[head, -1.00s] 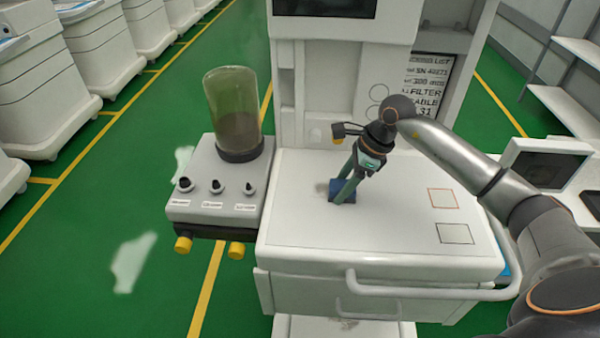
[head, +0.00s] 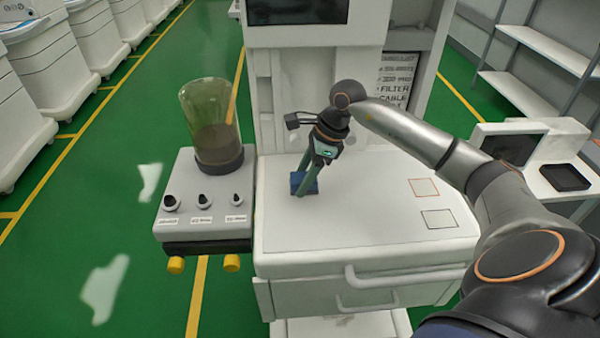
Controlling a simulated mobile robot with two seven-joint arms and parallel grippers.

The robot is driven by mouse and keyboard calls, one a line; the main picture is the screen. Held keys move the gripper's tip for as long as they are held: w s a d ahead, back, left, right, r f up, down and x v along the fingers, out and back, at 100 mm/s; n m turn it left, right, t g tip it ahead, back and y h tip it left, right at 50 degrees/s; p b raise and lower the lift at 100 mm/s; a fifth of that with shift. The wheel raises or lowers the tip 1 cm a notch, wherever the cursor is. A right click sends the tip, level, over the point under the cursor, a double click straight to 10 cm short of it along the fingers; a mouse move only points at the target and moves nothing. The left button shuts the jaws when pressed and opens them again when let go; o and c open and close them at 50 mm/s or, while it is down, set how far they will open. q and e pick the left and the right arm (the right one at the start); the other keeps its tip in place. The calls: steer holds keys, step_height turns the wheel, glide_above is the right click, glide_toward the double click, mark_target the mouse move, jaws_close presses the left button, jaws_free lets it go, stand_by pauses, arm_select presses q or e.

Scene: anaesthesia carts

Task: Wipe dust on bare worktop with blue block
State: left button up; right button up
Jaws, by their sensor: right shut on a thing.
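The blue block (head: 299,184) sits on the white worktop (head: 340,222), towards its back left. My right gripper (head: 305,182) points down and is shut on the blue block, holding it at the worktop surface. I cannot make out any dust on the worktop now; the gripper and block may cover some of it. My left gripper is not in view.
An orange-outlined square (head: 424,187) and a dark-outlined square (head: 438,219) mark the worktop's right side. A unit with knobs (head: 203,222) and a clear canister (head: 212,130) stands left. A handle rail (head: 400,278) runs along the front. A shelf (head: 545,48) stands right.

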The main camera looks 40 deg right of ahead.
steer(key=shift+r, duration=0.7)
steer(key=shift+r+p, duration=0.35)
steer(key=shift+p, duration=0.1)
steer(key=shift+r+p, duration=0.85)
steer(key=shift+r, duration=0.55)
